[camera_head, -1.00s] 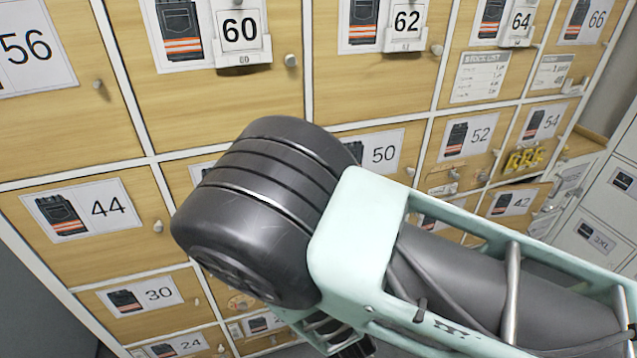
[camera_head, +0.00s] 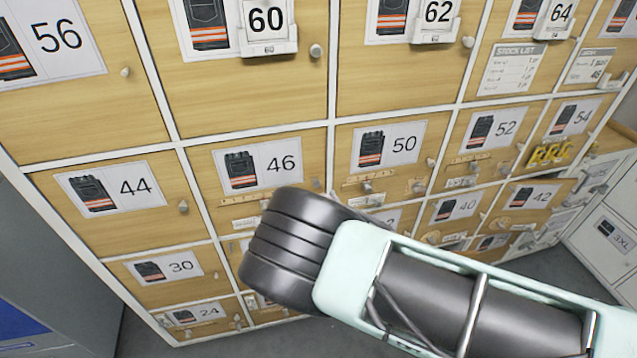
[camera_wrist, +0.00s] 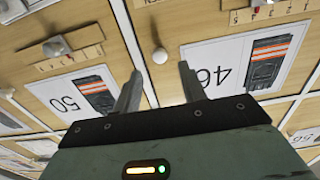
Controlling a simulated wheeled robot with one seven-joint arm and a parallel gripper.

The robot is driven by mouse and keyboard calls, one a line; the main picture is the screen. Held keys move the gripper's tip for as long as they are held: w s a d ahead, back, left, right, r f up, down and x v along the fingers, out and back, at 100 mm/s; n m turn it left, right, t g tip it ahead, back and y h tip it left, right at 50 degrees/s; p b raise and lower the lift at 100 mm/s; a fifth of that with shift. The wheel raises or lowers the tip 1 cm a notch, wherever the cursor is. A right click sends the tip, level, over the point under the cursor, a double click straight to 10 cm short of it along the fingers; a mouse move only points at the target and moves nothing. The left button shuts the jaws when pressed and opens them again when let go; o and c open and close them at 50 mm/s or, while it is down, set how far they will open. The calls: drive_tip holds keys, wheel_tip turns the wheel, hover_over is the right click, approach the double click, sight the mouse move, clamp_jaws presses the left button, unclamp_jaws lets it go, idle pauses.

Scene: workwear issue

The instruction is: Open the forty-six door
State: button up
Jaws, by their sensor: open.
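The forty-six door (camera_head: 212,163) is a light wood locker door, shut flush in its white frame, with a label reading 46 and a picture of trousers with orange stripes. In the wrist view the 46 label (camera_wrist: 240,62) is upside down, and the pale knob (camera_wrist: 159,56) shows centrally, just beyond the fingertips. My gripper (camera_wrist: 159,72) is open, its two grey fingers spread to either side of the knob's line, with nothing between them. In the head view my arm hides the gripper.
Door 50 (camera_head: 345,165) is to the right, with a wooden peg strip (camera_head: 385,187) and knob below its label. Door 44 (camera_head: 60,215) is to the left, and door 60 (camera_head: 205,100) is above. Door 42 (camera_head: 562,192) at far right appears ajar.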

sight(317, 185)
drive_tip(key=shift+p+x, duration=0.5)
drive_tip(key=shift+x, duration=2.25)
drive_tip(key=shift+s, duration=0.1)
clamp_jaws()
